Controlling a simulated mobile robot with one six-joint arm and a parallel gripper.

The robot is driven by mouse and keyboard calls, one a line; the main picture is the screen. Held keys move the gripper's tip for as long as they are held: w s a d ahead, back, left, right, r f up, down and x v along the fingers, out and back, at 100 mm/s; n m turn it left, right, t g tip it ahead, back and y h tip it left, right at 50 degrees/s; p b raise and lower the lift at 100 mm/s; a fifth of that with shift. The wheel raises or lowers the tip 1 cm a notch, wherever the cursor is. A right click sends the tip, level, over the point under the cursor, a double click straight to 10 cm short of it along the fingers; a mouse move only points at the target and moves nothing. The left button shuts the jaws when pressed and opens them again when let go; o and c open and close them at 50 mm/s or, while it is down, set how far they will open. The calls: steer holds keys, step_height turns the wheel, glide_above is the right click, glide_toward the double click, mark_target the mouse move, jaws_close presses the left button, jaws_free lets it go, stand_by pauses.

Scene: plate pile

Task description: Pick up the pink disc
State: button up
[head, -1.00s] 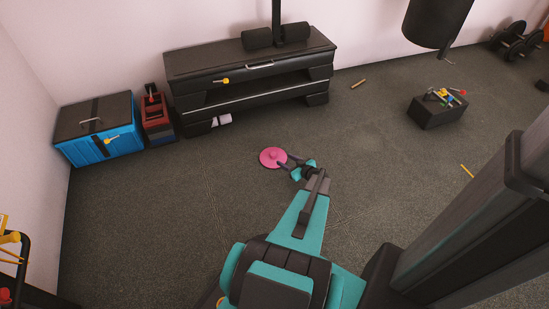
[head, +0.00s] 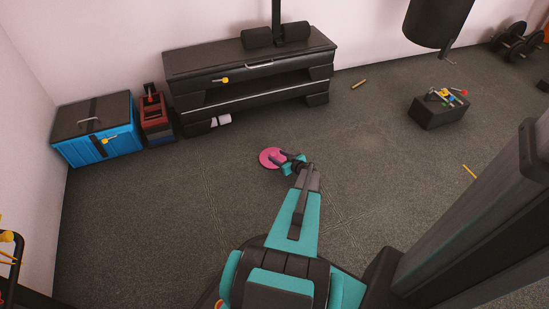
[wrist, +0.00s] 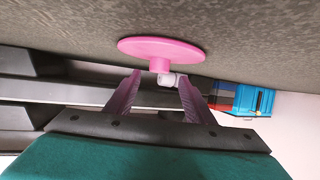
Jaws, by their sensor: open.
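The pink disc (head: 267,157) lies flat on the dark floor in the middle of the head view. In the wrist view the disc (wrist: 140,47) shows as a wide pink plate with a short knob at its centre. My gripper (head: 277,156) is at the disc, its fingers overlapping the disc's right part in the head view. In the wrist view my gripper (wrist: 158,80) is open, its two fingers spread with the knob between and just beyond their tips. I cannot tell whether a finger touches the disc.
A black bench unit (head: 250,85) stands behind the disc. A blue chest (head: 97,130) and a dark red box (head: 155,115) stand at left. A black box with small items (head: 438,112) is at right. The floor around the disc is clear.

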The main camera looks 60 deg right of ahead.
mark_target(274, 154)
steer(key=shift+w+d+f+b, duration=0.3)
steer(key=shift+w+f+b, duration=0.2)
steer(key=shift+w+b, duration=0.1)
steer(key=shift+w+d+f+b, duration=0.3)
steer(key=shift+w+f+b, duration=0.15)
steer(key=shift+w+b, duration=0.15)
steer(key=shift+b+x, duration=0.4)
steer(key=shift+x, duration=0.65)
steer(key=shift+r, duration=0.15)
steer(key=c, duration=1.2)
step_height(274, 154, up, 28)
steer(key=p, duration=1.1)
